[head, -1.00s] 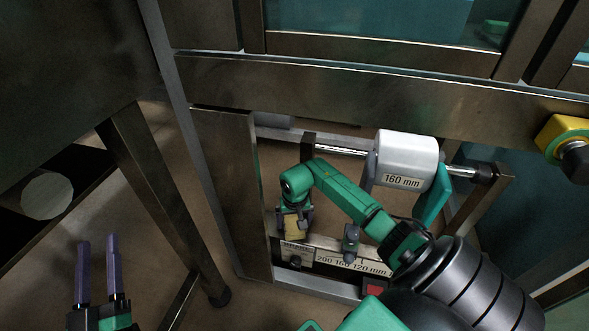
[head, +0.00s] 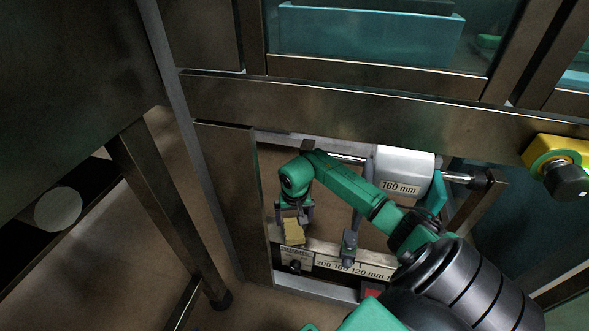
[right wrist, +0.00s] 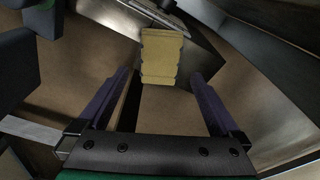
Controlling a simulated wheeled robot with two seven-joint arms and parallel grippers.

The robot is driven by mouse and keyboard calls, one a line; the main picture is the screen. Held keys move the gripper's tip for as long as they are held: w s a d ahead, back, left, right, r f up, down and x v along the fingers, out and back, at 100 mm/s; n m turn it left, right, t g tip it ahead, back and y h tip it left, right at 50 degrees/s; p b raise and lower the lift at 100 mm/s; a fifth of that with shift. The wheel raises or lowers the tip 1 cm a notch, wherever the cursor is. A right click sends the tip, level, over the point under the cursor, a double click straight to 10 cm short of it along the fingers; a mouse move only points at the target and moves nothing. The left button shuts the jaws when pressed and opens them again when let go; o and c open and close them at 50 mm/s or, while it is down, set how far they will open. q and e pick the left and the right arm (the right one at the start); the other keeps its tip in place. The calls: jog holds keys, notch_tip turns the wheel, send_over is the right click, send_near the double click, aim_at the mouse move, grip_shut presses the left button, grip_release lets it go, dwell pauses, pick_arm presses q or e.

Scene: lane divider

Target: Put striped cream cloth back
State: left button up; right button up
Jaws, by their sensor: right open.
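A small cream piece (head: 293,232), which I take for the cloth, shows just below my right gripper (head: 294,213) in the head view. It stands out against the metal rail with the lettered plates. In the right wrist view the cream piece (right wrist: 162,56) has notched side edges; I cannot make out stripes. My right gripper (right wrist: 161,80) is open there, with one purple finger on each side and floor showing between them. The cream piece lies beyond the fingertips, apart from both fingers. My left gripper is out of view.
A white roller (head: 405,165) marked 160 mm sits above my right forearm. A metal rail (head: 340,252) with size markings runs below it. A metal table leg (head: 165,220) stands at left.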

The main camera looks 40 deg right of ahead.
aim_at(294, 233)
pick_arm(q)
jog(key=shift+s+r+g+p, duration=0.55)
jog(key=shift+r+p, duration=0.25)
jog(key=shift+p, duration=0.3)
pick_arm(e)
notch_tip(294, 233, up, 6)
jog(key=shift+s+a+r, duration=0.2)
jog(key=shift+s, duration=0.15)
